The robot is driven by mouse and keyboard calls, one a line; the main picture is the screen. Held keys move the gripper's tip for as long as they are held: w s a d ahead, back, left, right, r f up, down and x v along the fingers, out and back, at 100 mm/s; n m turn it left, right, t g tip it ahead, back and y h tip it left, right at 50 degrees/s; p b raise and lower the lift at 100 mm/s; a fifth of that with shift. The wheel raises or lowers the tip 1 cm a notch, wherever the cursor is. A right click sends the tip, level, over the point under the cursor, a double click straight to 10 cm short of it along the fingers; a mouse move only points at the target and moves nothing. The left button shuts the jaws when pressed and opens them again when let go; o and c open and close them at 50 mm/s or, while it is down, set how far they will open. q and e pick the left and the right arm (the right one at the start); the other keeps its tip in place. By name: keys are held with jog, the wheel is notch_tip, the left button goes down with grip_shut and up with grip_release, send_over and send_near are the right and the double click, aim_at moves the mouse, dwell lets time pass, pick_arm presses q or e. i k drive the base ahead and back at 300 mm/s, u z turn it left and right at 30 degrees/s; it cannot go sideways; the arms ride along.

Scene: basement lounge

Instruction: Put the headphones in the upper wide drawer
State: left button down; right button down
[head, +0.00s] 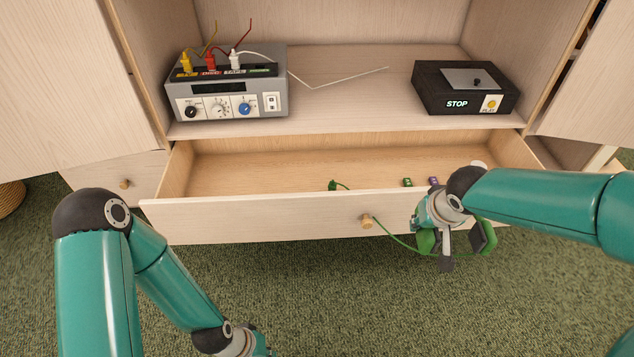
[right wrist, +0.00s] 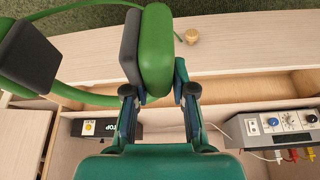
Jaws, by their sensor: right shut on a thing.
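The headphones (head: 488,236) are green with dark pads and hang just in front of the open drawer's front panel, at its right. My right gripper (head: 446,243) is shut on one ear cup, which shows between the fingers in the right wrist view (right wrist: 157,48). The other cup (right wrist: 28,55) hangs free on the band. The wide drawer (head: 250,222) is pulled out below the shelf. My left forearm is at lower left; its fingers are out of frame.
A green and a purple small object (head: 433,181) lie in the drawer's right part. The drawer's left and middle are mostly bare. A grey device with knobs (head: 226,85) and a black STOP box (head: 464,88) stand on the shelf above. Cabinet doors stand open on both sides.

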aim_at(259, 192)
jog(key=u, duration=5.4)
jog(key=k, duration=0.1)
jog(key=z, duration=4.1)
jog(key=i, duration=0.95)
jog(key=z, duration=0.05)
